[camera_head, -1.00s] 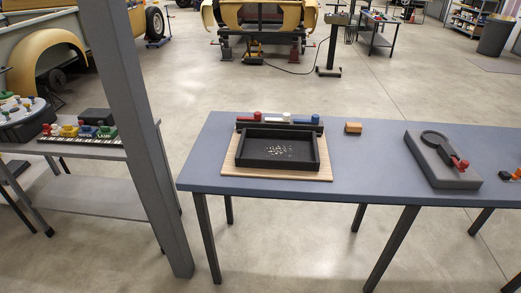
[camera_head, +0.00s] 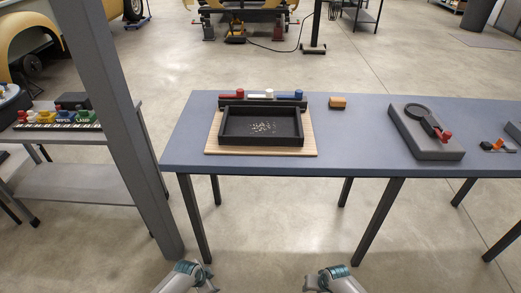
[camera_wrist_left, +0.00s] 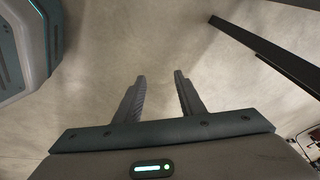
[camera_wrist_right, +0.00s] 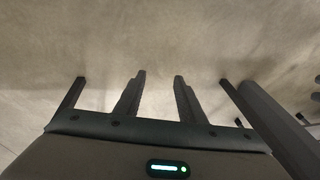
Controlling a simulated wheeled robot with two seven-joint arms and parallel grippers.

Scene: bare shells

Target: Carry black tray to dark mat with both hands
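The black tray (camera_head: 262,139) sits on a light wooden board (camera_head: 212,147) at the left part of the blue-grey table. Small pale bits lie scattered inside it. I cannot make out a dark mat in any view. Parts of my arms show at the bottom edge of the head view, in front of the table and apart from the tray. My left gripper (camera_wrist_left: 160,77) is open and empty over the floor in the left wrist view. My right gripper (camera_wrist_right: 159,77) is open and empty over the floor in the right wrist view.
A dark rack (camera_head: 262,102) with red, white and blue pieces stands behind the tray. An orange-brown block (camera_head: 338,103) and a grey slab (camera_head: 420,140) with a black ring lie to the right. A grey post (camera_head: 112,110) stands left of the table (camera_head: 365,145).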

